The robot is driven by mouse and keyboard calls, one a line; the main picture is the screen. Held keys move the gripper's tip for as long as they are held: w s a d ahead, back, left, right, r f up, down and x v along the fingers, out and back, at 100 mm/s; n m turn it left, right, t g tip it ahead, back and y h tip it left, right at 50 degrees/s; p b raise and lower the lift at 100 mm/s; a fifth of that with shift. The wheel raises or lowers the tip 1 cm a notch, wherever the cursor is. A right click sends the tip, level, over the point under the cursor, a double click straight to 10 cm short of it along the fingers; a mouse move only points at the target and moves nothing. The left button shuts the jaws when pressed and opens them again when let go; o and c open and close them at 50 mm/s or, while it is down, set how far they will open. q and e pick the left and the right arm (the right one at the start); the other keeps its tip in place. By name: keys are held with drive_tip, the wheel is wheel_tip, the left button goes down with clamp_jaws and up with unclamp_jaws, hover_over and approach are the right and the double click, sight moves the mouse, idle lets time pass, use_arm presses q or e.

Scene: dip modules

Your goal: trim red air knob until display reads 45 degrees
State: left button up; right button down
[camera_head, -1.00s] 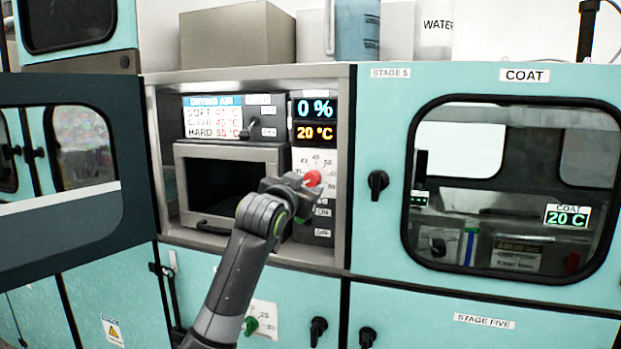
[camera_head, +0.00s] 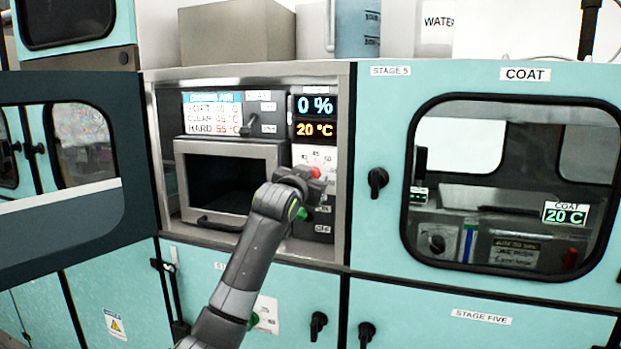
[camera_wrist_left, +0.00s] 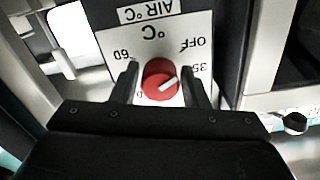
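The red air knob (camera_head: 315,172) sits on a white dial plate (camera_head: 313,153) below the displays, partly hidden by my left gripper (camera_head: 312,180). In the left wrist view the red knob (camera_wrist_left: 160,80) lies between the two dark fingers of my left gripper (camera_wrist_left: 160,84), with white plate showing on both sides. The fingers are open around it. The orange display (camera_head: 316,129) reads 20 °C. My right gripper is not in view.
A drying air card (camera_head: 212,114) lists soft, clear and hard settings. A dark swung-open door (camera_head: 60,220) stands left. The coat window (camera_head: 510,190) is on the right.

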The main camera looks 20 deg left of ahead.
use_arm(q)
drive_tip(key=c, duration=0.6)
